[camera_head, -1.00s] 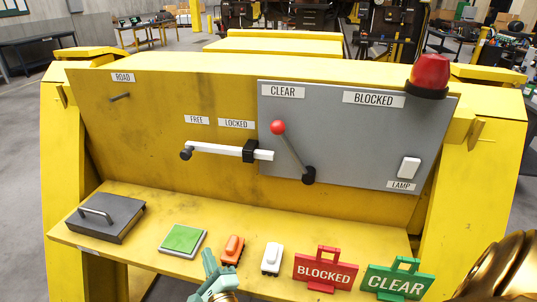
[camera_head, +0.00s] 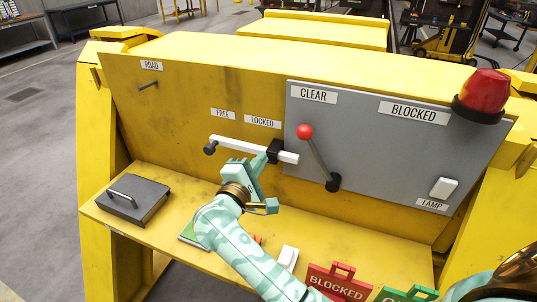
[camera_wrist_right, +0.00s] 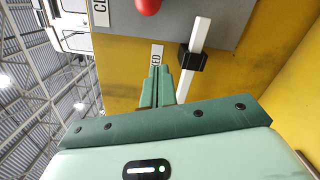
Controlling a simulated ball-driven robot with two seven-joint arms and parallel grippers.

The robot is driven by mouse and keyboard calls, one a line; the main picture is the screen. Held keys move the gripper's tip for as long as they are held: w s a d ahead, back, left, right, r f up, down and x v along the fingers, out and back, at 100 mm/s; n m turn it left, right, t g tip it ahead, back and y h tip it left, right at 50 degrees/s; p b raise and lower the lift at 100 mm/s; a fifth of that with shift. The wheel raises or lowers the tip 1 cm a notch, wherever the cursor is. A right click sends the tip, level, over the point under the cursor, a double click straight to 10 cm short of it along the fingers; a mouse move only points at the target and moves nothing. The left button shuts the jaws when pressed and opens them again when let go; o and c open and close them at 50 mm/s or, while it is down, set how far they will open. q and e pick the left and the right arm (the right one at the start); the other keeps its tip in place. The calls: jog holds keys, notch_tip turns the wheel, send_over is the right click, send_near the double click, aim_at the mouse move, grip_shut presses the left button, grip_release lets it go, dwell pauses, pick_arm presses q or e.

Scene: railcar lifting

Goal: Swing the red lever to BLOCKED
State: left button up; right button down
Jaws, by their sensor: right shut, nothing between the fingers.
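The red-knobbed lever (camera_head: 318,155) is on the grey panel (camera_head: 390,150), its arm leaning up and left from a black pivot, with the knob under the CLEAR label (camera_head: 314,94). The BLOCKED label (camera_head: 414,112) is further right. My right gripper (camera_head: 266,162) is shut and empty, in front of the white sliding bar (camera_head: 230,144), left of and below the knob. In the right wrist view the shut fingers (camera_wrist_right: 159,72) point up toward the panel, and the red knob (camera_wrist_right: 148,5) is at the top edge. My left gripper is out of view.
A black block (camera_head: 274,151) sits around the white bar near the LOCKED label. A red lamp (camera_head: 482,92) and white switch (camera_head: 444,187) are at the right. The shelf holds a dark handled box (camera_head: 134,200) and red (camera_head: 338,285) and green signs.

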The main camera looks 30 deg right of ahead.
jog(key=w+d+r+p, duration=0.1)
jog(key=w+d+p, duration=0.1)
jog(key=d, duration=0.7)
jog(key=shift+w+d+r+p, duration=0.25)
jog(key=shift+w+p, duration=0.05)
jog(key=shift+p, duration=0.5)
